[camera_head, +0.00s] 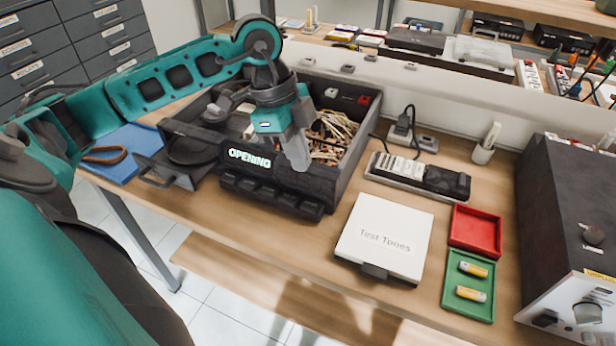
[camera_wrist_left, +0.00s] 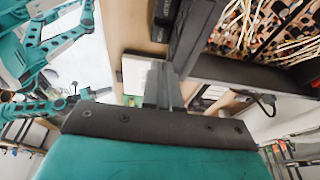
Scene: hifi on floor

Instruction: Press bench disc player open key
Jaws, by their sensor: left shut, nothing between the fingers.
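The disc player (camera_head: 235,186) is a dark open-topped unit on the bench, with tan wiring visible inside. Its front display (camera_head: 250,158) reads "OPENING". A row of dark keys (camera_head: 268,194) runs along the lower front. A dark tray with a round recess (camera_head: 190,150) sticks out at its left. My left gripper (camera_head: 300,166) is shut and empty, pointing down at the front panel just right of the display. Whether the tips touch a key I cannot tell. The shut fingers also show in the left wrist view (camera_wrist_left: 163,88), against the dark front edge. My right gripper is not seen.
A white "Test Tones" case (camera_head: 385,236) lies right of the player. Beyond it are a red tray (camera_head: 476,230), a green tray (camera_head: 450,290) with two batteries, and a power strip (camera_head: 418,178). A large dark device (camera_head: 570,220) stands at far right.

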